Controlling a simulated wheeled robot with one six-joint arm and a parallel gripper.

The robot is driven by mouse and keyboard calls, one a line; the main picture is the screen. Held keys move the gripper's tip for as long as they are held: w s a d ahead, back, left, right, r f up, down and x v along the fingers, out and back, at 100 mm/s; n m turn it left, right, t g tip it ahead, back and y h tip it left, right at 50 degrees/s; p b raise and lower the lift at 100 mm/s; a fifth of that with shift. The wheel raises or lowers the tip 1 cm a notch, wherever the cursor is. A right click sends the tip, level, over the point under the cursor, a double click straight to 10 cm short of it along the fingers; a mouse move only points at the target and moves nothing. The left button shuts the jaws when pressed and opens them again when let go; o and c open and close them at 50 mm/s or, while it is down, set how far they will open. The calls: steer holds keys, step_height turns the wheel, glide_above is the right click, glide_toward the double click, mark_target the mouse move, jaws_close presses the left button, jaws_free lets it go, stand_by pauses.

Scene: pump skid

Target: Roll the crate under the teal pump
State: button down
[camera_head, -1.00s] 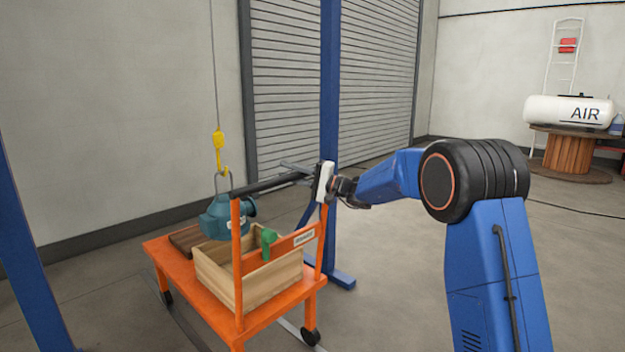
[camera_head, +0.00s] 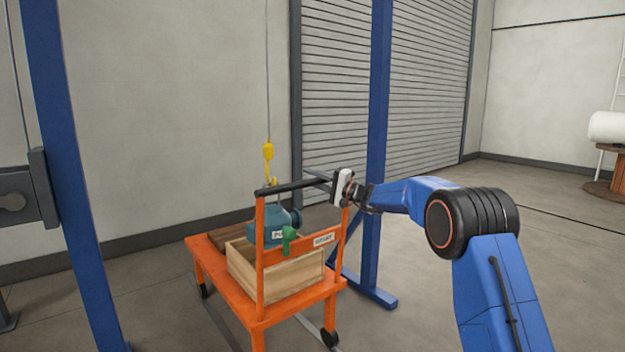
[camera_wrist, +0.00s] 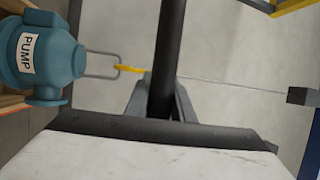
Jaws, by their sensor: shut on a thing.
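The wooden crate (camera_head: 290,277) sits on an orange cart (camera_head: 224,291) with a black push bar (camera_head: 291,188). My gripper (camera_head: 328,181) is shut on the black bar near its right end; in the wrist view the bar (camera_wrist: 170,50) passes between the fingers (camera_wrist: 160,98). The teal pump (camera_head: 268,228) hangs from a yellow hook (camera_head: 267,152) on a thin line. In the head view it shows just behind and above the crate; whether it is directly over the crate I cannot tell. The pump (camera_wrist: 42,62) is also in the wrist view. A green part (camera_head: 289,240) shows at the cart's front rail.
Blue posts stand at left (camera_head: 75,180) and just behind the cart at right (camera_head: 377,120), the right one with a foot (camera_head: 376,294) on the floor. Dark floor rails run under the cart. A brown wooden board (camera_head: 230,238) lies behind the crate.

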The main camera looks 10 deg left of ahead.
steer(key=c, duration=1.5)
jaws_free()
steer(key=shift+c, duration=0.2)
steer(key=v, duration=1.7)
steer(key=shift+d+f, duration=0.2)
steer(key=shift+d, duration=0.05)
steer(key=shift+s, duration=0.15)
